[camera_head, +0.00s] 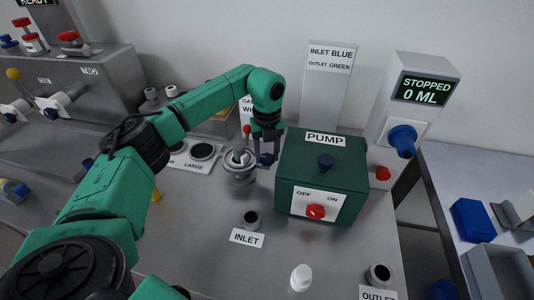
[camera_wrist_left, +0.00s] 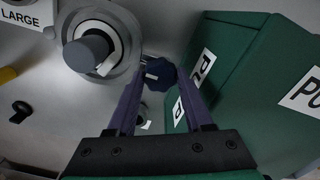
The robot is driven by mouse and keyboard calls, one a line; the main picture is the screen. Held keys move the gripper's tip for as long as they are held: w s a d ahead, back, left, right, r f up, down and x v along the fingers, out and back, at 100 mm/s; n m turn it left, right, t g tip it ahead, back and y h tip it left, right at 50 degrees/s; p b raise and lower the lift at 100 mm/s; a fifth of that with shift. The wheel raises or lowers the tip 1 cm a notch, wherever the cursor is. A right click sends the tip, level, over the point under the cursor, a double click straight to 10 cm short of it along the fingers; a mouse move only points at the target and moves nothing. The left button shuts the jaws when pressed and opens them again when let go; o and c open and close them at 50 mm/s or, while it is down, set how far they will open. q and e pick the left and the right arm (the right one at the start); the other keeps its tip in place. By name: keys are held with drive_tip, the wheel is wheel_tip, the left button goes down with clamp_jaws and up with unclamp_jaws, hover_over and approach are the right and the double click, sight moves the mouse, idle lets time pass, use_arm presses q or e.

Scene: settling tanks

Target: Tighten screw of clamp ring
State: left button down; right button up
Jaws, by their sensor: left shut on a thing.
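The clamp ring (camera_head: 240,176) is a grey metal ring around a fitting with a grey cylinder standing up in its middle. It sits on the bench just left of the green pump box, and shows at the upper left of the left wrist view (camera_wrist_left: 131,52). Its screw has a dark blue lobed knob (camera_wrist_left: 160,75) on the ring's right side. My left gripper (camera_head: 266,161) reaches down between ring and pump, and its two fingers are shut on the knob. In the head view the knob is mostly hidden by the fingers. My right gripper is not in view.
The pump box (camera_head: 322,165) stands close right of my left gripper, with a red switch (camera_head: 316,212). An INLET port (camera_head: 251,219), a white bottle (camera_head: 301,278) and an OUTLET port (camera_head: 379,274) are in front. A LARGE-labelled holder (camera_head: 195,165) is at left.

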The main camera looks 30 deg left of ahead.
use_arm(q)
drive_tip(key=m, duration=0.4)
drive_tip(key=shift+m, duration=0.4)
drive_tip(key=m, duration=0.4)
drive_tip(key=shift+r+m, duration=0.1)
drive_tip(key=shift+m, duration=0.2)
drive_tip(key=m, duration=0.4)
drive_tip(key=shift+w+m, duration=0.1)
drive_tip(key=shift+m, duration=2)
drive_tip(key=c, duration=0.6)
unclamp_jaws()
